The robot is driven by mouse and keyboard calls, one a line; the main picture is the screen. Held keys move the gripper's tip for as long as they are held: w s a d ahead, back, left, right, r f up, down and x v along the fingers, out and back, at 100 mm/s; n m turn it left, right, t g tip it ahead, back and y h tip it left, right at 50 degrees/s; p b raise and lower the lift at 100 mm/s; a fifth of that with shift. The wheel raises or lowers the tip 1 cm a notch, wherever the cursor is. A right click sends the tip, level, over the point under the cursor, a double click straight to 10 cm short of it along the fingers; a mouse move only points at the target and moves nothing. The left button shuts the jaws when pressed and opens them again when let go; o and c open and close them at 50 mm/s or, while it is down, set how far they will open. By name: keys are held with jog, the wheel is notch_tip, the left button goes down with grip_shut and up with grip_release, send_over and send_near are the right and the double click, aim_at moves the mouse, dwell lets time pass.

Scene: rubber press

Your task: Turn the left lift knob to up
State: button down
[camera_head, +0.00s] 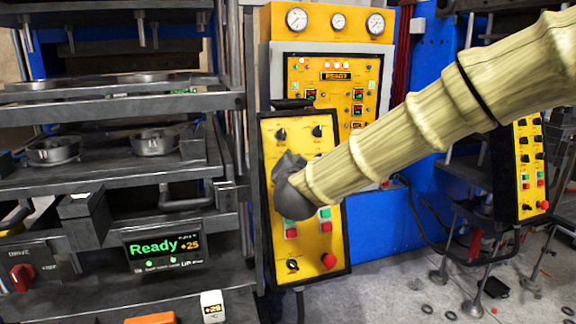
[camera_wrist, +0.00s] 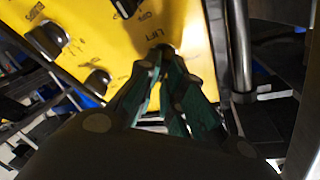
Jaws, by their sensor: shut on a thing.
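The yellow control panel (camera_head: 305,255) stands tilted in the middle of the head view, and my gripper (camera_head: 283,172) is against its left middle part. In the wrist view my gripper (camera_wrist: 168,66) has its fingers closed around a small dark knob (camera_wrist: 165,48) beside printed lettering that seems to read LIFT. The fingers hide most of this knob, so its pointing direction cannot be read. In the head view my gripper and sleeved arm cover the knob entirely.
Other black knobs (camera_head: 281,134) (camera_head: 318,131) sit higher on the panel, and several show close by in the wrist view (camera_wrist: 97,81). A red button (camera_head: 327,260) is at the lower right. The press (camera_head: 120,170) with steel shelves stands left; its screen (camera_head: 165,250) reads Ready.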

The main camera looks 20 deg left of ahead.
jog(key=shift+m, duration=0.6)
jog(key=c, duration=1.5)
grip_release()
jog(key=shift+w+d, duration=0.1)
jog(key=shift+c, duration=0.2)
jog(key=v, duration=1.2)
